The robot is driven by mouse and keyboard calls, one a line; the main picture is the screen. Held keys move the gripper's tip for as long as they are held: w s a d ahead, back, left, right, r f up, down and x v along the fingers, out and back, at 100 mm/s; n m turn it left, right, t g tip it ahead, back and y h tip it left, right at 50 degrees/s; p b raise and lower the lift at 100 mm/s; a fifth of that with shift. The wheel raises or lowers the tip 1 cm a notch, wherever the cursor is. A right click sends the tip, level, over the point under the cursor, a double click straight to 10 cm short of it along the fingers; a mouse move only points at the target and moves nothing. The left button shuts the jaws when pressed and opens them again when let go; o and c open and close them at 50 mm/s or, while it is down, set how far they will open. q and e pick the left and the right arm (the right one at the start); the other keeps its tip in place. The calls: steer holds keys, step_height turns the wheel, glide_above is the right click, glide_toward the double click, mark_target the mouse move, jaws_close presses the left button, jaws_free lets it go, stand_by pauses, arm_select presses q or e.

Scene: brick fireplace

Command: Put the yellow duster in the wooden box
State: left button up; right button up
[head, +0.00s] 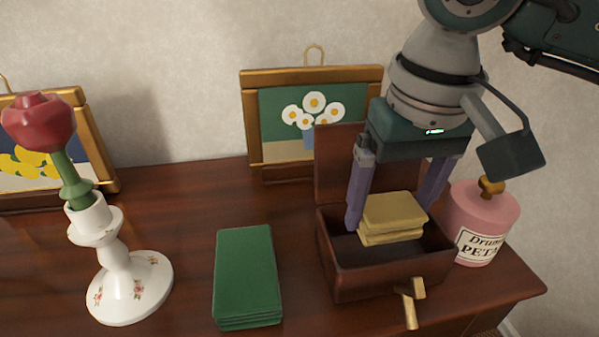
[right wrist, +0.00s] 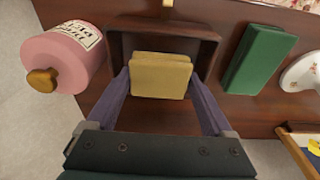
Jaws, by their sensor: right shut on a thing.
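The yellow duster (head: 394,213) is a folded stack of cloth inside the open wooden box (head: 388,284). My right gripper (head: 390,218) reaches down into the box from above, its purple fingers shut on the duster's two sides. In the right wrist view the duster (right wrist: 160,76) sits between the fingertips, within the walls of the box (right wrist: 205,33). I cannot tell whether its underside touches the box floor. The box lid is raised at the back, and a brass clasp (head: 411,305) shows at the front. My left gripper is not in view.
A green folded cloth (head: 247,277) lies left of the box. A pink jar (head: 482,222) stands close on the right. A white vase with a red flower (head: 117,275) is at the left. Framed pictures (head: 267,117) lean on the wall behind.

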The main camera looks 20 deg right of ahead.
mark_target(377, 258)
step_height(377, 258, down, 5)
steer(key=shift+f+b, duration=0.15)
steer(key=shift+b, duration=0.15)
steer(key=o, duration=0.9)
steer(key=r, duration=0.3)
steer(key=s+r+p, duration=0.1)
steer(key=r, duration=0.7)
steer(key=shift+s+a, duration=0.15)
steer(key=shift+s, duration=0.1)
steer(key=shift+s+r, duration=0.1)
steer(key=shift+r, duration=0.45)
